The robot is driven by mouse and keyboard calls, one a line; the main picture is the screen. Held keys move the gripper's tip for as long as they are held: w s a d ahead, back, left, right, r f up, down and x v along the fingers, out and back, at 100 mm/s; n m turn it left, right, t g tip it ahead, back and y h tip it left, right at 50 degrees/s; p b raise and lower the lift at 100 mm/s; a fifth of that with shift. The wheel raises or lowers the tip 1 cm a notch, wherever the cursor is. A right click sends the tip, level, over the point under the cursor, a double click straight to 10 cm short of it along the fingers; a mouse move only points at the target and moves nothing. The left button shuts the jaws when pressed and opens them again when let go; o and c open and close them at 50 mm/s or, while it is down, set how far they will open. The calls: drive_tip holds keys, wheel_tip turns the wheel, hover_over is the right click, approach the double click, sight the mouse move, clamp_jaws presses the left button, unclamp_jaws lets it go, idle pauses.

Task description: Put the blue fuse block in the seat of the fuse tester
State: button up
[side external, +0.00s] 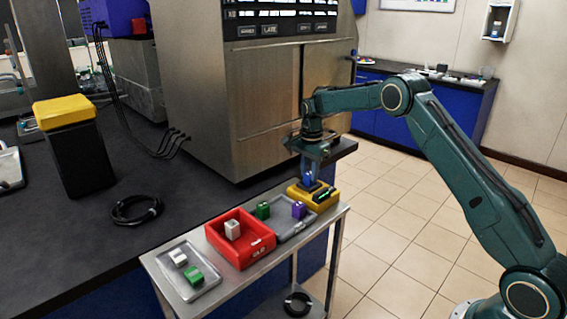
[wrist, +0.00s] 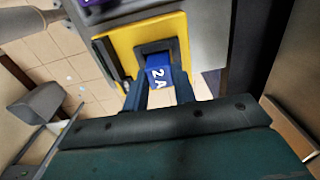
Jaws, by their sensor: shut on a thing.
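The yellow fuse tester (side external: 328,202) stands at the far right end of the small metal cart. In the wrist view the tester (wrist: 112,48) shows a dark square seat (wrist: 172,46). My gripper (side external: 310,180) points down over the tester. Its two fingers (wrist: 159,84) are shut on the blue fuse block (wrist: 157,75), marked "2A". The block is at the seat opening and overlaps it in the wrist view. I cannot tell how deep it sits, as its lower end is hidden.
Beside the tester, a grey tray (side external: 287,232) holds a green block (side external: 263,210) and a purple block (side external: 299,209). A red bin (side external: 262,254) holds a white block (side external: 232,229). A nearer tray (side external: 205,287) holds a white and a green block. A steel cabinet (side external: 270,100) stands close behind.

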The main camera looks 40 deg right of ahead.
sight(309, 173)
drive_tip(key=shift+f, duration=0.1)
drive_tip(key=o, duration=1)
wheel_tip(309, 173, up, 12)
drive_tip(key=shift+r, duration=0.15)
idle(0.6)
